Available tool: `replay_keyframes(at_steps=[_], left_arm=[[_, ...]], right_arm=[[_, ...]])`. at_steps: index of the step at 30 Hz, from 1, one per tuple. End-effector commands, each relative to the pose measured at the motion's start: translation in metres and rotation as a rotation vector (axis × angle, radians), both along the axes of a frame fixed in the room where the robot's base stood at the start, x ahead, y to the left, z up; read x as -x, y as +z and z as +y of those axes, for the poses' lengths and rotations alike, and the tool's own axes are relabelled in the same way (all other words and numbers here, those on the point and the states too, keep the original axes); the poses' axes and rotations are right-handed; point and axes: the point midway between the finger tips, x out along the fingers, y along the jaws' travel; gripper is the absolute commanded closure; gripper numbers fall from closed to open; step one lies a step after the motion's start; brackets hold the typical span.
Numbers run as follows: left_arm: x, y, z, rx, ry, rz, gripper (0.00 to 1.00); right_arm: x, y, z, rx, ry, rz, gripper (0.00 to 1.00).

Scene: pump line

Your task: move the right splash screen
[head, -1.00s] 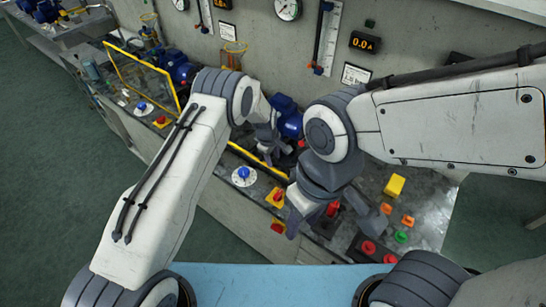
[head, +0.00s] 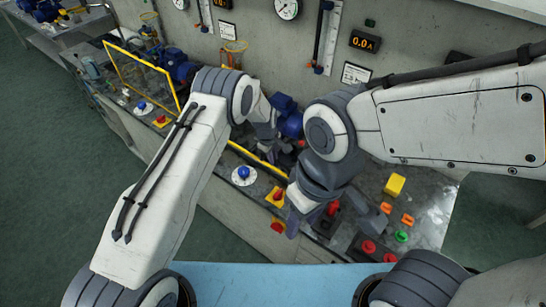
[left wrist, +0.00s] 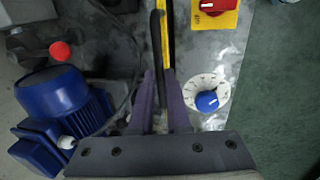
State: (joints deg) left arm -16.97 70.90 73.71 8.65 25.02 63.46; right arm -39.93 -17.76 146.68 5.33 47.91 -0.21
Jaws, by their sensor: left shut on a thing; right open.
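The right splash screen (head: 257,162) shows in the head view as a yellow frame edge, low along the bench between my arms; my left arm hides part of it. In the left wrist view its yellow edge (left wrist: 168,40) is seen nearly end-on, running up between the fingers. My left gripper (left wrist: 162,78) is shut on this screen; in the head view the gripper (head: 270,142) is partly hidden by its own wrist. My right gripper (head: 336,214) is open above the bench front, over red controls, apart from the screen.
Another yellow-framed screen (head: 143,74) stands upright at the left. Blue pumps stand behind the screens, one near my left gripper (left wrist: 62,100). A blue knob (head: 243,173) and a red switch on a yellow plate (left wrist: 214,12) lie in front. A yellow block (head: 395,185) is at the right.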

Motion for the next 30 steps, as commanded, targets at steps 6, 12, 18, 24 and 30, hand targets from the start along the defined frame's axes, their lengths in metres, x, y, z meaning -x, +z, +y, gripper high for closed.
replay_keyframes(at_steps=[6,12,18,24,30], left_arm=[[-0.001,0.001,0.0,0.0,0.0,-0.002,1.0],[-0.001,0.001,0.0,0.0,0.0,-0.002,1.0],[-0.001,0.001,0.0,0.001,0.0,-0.003,1.0],[-0.001,-0.001,0.0,0.001,0.0,-0.003,1.0],[-0.001,-0.023,0.0,0.0,0.0,-0.002,1.0]], right_arm=[[0.0,0.0,0.0,0.0,0.0,0.0,0.55],[0.0,0.0,0.0,0.0,0.0,0.0,0.55],[0.0,0.0,0.0,0.0,0.0,0.0,0.55],[0.0,-0.002,0.0,0.0,0.0,0.0,0.55],[0.0,-0.021,0.0,0.0,-0.002,0.0,0.55]])
